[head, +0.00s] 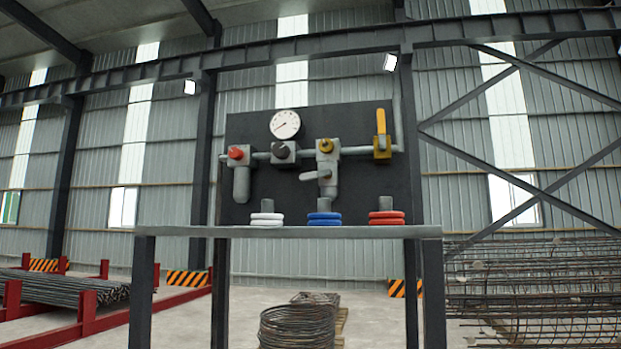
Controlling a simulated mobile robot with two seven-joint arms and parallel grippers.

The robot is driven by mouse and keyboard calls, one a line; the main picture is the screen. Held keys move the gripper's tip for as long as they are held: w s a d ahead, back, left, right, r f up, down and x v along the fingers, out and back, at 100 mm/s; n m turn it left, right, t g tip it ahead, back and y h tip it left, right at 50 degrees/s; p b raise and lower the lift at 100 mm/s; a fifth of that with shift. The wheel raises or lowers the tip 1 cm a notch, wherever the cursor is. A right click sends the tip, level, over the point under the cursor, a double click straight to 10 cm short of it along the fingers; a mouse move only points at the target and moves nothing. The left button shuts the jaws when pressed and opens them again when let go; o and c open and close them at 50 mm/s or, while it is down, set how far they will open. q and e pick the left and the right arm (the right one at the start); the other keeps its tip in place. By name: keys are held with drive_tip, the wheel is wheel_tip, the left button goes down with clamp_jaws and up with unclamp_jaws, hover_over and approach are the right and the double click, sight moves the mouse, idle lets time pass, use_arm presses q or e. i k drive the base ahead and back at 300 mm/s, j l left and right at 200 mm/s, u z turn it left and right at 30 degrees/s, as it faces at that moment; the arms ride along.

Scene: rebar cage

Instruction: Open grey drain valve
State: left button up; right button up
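A dark panel (350,192) stands behind a grey bench and carries a horizontal pipe with several fittings. A grey lever (315,176), which looks like the drain valve handle, sits low on the grey body (328,157) under a yellow knob (325,145). The lever points to the left and slightly down. A yellow lever (381,122) stands upright on a yellow valve at the right end of the pipe. A red knob (236,153) and a dark knob (279,149) are further left. Neither of my grippers is in view.
The bench (290,231) stands in front of the panel. White rings (266,219), blue rings (324,219) and red rings (386,218) sit around short posts on it. A round gauge (285,124) is above the pipe. Coiled wire (297,325) lies beyond the bench, low down.

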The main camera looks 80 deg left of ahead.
sight(312, 176)
drive_tip(key=k+j+z, duration=0.3)
drive_tip(key=k, duration=0.45)
drive_tip(key=k+j, duration=0.2)
drive_tip(key=k, duration=0.2)
drive_tip(key=k+j+z, duration=0.1)
drive_tip(key=k+j, duration=0.15)
drive_tip(key=k, duration=0.15)
